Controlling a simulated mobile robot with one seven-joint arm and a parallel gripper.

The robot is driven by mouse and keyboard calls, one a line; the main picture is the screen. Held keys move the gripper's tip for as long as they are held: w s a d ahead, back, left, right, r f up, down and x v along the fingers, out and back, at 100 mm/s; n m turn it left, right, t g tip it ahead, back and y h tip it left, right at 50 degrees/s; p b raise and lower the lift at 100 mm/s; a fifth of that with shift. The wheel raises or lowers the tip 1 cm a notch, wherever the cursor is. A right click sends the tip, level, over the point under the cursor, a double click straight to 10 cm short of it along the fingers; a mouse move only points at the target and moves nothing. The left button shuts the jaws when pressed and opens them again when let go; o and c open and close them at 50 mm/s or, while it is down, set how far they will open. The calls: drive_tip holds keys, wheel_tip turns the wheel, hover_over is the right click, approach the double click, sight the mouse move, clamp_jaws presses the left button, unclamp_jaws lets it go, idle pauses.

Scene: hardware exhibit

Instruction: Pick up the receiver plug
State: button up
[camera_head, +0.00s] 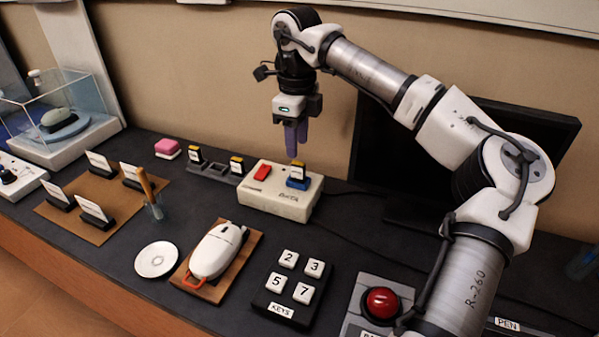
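The fingers look close together, and any gap is too small to judge. Two similar plugs, left (195,154) and right (237,165), stand at a grey rack (213,170). Labels are too small to tell which is the receiver plug.
A white mouse (217,249) lies on a wooden board, with a white disc (156,259) to its left. A key block (289,290) and a red button (381,303) are in front. A dark monitor (500,130) stands behind my arm. Label cards and a glass case are left.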

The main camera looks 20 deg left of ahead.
sight(298, 163)
wheel_tip(298, 163, down, 8)
drive_tip(key=shift+d+r+p, duration=0.1)
drive_tip(key=shift+r+p, duration=0.05)
drive_tip(key=shift+p, duration=0.3)
clamp_jaws()
